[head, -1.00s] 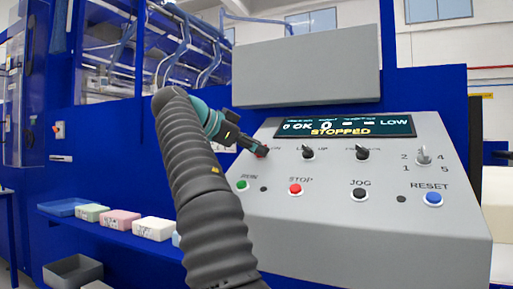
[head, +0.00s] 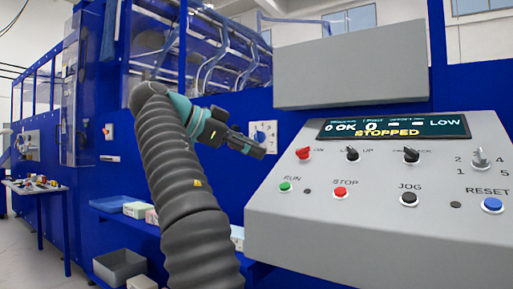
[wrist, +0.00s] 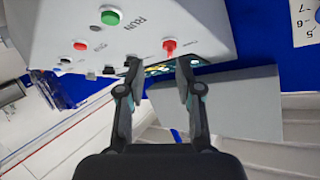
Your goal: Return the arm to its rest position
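My gripper (head: 262,151) hangs to the left of the grey control panel (head: 385,225) in the head view, apart from it, at the end of my raised arm. In the wrist view my gripper (wrist: 160,68) shows two dark fingers standing apart with nothing held between them. The red selector knob (head: 303,153) on the panel is just right of the gripper in the head view; it also shows beyond the fingertips in the wrist view (wrist: 169,46). The panel display (head: 393,127) reads "STOPPED".
The panel carries green RUN (head: 285,187), red STOP (head: 340,193), black JOG (head: 408,199) and blue RESET (head: 492,205) buttons. A blue shelf (head: 140,223) with foam blocks and a grey bin (head: 120,266) lie left. A small table (head: 35,188) stands far left.

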